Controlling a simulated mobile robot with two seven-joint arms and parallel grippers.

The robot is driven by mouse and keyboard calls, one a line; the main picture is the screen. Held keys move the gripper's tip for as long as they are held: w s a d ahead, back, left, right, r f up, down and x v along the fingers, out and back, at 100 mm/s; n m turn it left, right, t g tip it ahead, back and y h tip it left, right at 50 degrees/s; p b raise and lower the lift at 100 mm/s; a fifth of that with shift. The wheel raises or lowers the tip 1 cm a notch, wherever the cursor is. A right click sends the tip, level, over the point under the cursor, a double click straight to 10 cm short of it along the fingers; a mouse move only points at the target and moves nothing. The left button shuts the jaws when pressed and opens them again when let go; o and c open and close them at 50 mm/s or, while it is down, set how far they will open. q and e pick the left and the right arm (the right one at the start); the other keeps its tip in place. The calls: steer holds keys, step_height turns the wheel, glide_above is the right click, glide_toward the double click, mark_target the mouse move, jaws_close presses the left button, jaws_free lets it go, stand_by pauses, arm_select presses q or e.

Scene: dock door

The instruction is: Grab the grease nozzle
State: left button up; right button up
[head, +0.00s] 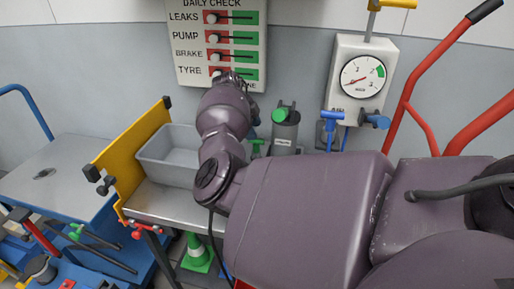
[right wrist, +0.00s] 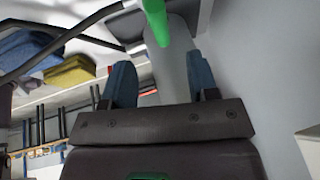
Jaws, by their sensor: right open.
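My right arm reaches across the head view, and its gripper (head: 237,82) is at the lower edge of the daily check board. Its fingers are mostly hidden by my own wrist. In the right wrist view the two blue fingers (right wrist: 163,85) stand apart, open. A green rod-like part (right wrist: 155,22) shows beyond and between them, with a grey shape behind; I cannot tell whether it is the grease nozzle. My left gripper is not in view.
A grey bin (head: 168,150) sits on the bench behind a yellow panel (head: 133,160). A gauge box (head: 362,80) with blue fittings hangs on the wall at right. Red handles (head: 420,125) rise farther right.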

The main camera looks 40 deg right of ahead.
mark_target(261, 140)
steer(key=x, duration=0.6)
steer(key=shift+d+f, duration=0.1)
steer(key=shift+f, duration=0.15)
jaws_close()
steer(key=shift+r, duration=0.2)
